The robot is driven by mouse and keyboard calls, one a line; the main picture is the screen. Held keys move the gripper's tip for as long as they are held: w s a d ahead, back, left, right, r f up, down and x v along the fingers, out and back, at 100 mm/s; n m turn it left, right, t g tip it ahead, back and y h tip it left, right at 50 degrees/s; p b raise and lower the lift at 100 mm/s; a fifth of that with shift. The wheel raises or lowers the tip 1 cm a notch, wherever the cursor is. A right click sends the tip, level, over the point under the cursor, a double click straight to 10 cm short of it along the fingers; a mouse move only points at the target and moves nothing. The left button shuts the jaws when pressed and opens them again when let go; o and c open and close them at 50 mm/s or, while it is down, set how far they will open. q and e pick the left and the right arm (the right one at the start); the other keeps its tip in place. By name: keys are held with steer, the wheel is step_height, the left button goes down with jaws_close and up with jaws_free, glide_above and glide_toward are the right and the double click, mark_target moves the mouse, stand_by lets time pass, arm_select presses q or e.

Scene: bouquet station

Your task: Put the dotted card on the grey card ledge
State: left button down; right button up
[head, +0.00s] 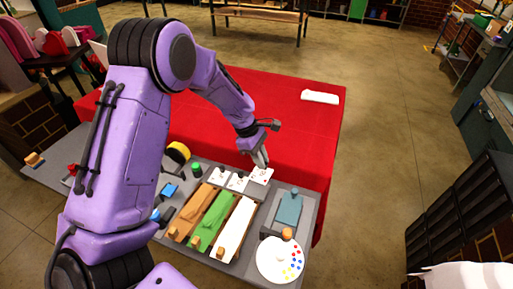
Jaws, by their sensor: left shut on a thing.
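My left gripper (262,163) is shut on a small white card (262,175) with small marks, at the back edge of the grey station board. The marks are too small to tell for sure that it is the dotted card. Two more white cards, one at the left (219,175) and one in the middle (238,183), stand in a row to its left. I cannot clearly tell the grey card ledge from the grey board around the cards. My right gripper is not in view.
Brown, green and white wrapped strips (233,229) lie in front of the cards. A blue-grey piece (288,209) and a white palette with coloured dots (280,262) are at the right. A red-covered table (305,128) behind is mostly clear, with one white roll (320,97).

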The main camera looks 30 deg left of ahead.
mark_target(257, 169)
arm_select(q)
steer(key=shift+s+a+r+n, duration=0.15)
steer(key=shift+a+n, duration=0.35)
steer(key=shift+a, duration=0.15)
step_height(257, 169, down, 6)
steer(key=b, duration=0.7)
steer(key=shift+r, duration=0.15)
steer(key=shift+f, duration=1.3)
steer(key=shift+p, duration=0.8)
steer(key=shift+f+p, duration=0.2)
steer(key=shift+p, duration=0.3)
